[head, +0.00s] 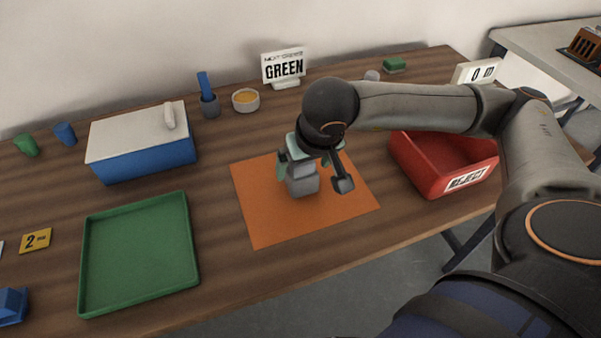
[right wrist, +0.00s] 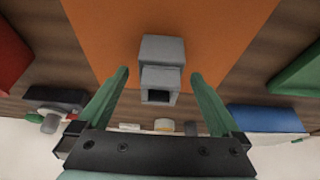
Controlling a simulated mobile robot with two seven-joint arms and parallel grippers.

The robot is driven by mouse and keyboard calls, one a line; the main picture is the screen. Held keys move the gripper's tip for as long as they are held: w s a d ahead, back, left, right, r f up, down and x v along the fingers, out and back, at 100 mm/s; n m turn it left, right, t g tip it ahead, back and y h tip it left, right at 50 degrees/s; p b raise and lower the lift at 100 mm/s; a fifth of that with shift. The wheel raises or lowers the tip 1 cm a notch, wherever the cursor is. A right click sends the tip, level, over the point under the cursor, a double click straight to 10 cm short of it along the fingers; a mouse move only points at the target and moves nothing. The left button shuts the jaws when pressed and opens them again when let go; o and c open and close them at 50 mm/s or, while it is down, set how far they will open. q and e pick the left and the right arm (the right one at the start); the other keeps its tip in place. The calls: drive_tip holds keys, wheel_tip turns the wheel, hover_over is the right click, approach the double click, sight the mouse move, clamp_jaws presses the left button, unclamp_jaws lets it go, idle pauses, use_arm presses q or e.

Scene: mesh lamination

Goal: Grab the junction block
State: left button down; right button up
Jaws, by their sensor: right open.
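The junction block, a grey stepped block (head: 303,187), stands on the orange mat (head: 262,222) in the head view. In the right wrist view the block (right wrist: 161,50) shows ahead, with a dark opening in its near face. My right gripper (head: 304,167) is right over the block and hides its upper part in the head view. Its green fingers are open, and in the right wrist view the gripper (right wrist: 160,74) has one finger to each side of the block, with gaps between. My left gripper does not show.
A red reject bin (head: 432,183) stands right of the mat. A green tray (head: 138,252) lies to the left, with a blue box with a white lid (head: 142,146) behind it. A "GREEN" sign (head: 284,68) and small cups stand at the back.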

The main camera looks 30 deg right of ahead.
sight(301, 173)
drive_tip(key=x, duration=0.4)
drive_tip(key=shift+w+f, duration=0.1)
drive_tip(key=shift+f, duration=0.2)
drive_tip(key=c, duration=1.5)
drive_tip(key=shift+r, duration=0.1)
clamp_jaws()
